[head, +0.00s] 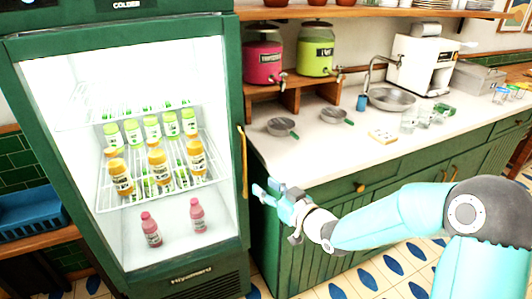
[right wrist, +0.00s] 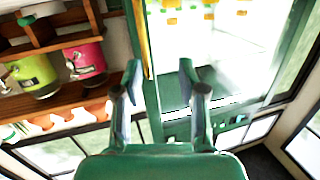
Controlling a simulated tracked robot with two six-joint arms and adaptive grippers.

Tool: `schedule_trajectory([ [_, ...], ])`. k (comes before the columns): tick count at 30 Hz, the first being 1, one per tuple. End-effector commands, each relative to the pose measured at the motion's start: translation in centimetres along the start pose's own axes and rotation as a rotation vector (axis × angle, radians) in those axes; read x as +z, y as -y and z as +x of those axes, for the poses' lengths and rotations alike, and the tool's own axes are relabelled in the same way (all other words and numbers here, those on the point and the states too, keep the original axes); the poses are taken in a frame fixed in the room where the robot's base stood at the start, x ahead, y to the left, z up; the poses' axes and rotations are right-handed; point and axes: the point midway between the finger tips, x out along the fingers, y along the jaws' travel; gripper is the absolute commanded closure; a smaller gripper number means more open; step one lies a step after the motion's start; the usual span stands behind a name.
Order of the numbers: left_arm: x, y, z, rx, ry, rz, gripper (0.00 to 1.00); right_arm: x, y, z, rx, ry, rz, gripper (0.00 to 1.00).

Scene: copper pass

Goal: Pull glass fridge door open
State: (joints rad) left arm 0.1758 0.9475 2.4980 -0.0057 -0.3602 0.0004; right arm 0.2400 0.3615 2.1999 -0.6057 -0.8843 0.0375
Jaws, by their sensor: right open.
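The fridge (head: 118,265) is green and stands at the left in the head view. Its glass door (head: 80,105) looks shut, with the lit shelves showing through. A vertical brass handle (head: 243,160) runs along the door's right edge. My right gripper (head: 266,189) is open and empty, just to the right of the handle's lower part. In the right wrist view the handle (right wrist: 141,35) shows beyond the open fingers (right wrist: 160,70), nearer the left finger. I see no clear contact between them. My left gripper is not in view.
Bottles (head: 157,165) stand on the fridge shelves. The white counter (head: 300,160) to the right holds two small pans (head: 282,127), a sink (head: 392,98) and glasses. Green cabinets (head: 290,225) lie behind my right arm. A blue crate (head: 35,212) is at the far left.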

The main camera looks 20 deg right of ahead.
Motion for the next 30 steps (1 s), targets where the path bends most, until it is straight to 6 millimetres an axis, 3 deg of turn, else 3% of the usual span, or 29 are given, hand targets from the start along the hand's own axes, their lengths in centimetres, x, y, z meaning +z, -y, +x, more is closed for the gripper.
schedule_trajectory([
  [1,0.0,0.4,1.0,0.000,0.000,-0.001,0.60,-1.6,-0.8,-0.3,0.012,-0.044,-0.028,0.59],
  [4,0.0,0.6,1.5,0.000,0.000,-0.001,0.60,-3.7,-1.6,-1.0,0.033,-0.089,-0.051,0.59],
  [11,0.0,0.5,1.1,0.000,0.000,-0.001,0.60,-4.5,-1.9,-0.1,0.038,-0.098,-0.056,0.59],
  [17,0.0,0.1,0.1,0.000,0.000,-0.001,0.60,-4.9,-1.9,3.2,0.037,-0.098,-0.056,0.59],
  [30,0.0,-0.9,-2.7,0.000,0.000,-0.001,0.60,-5.7,-2.1,12.4,0.037,-0.096,-0.055,0.59],
])
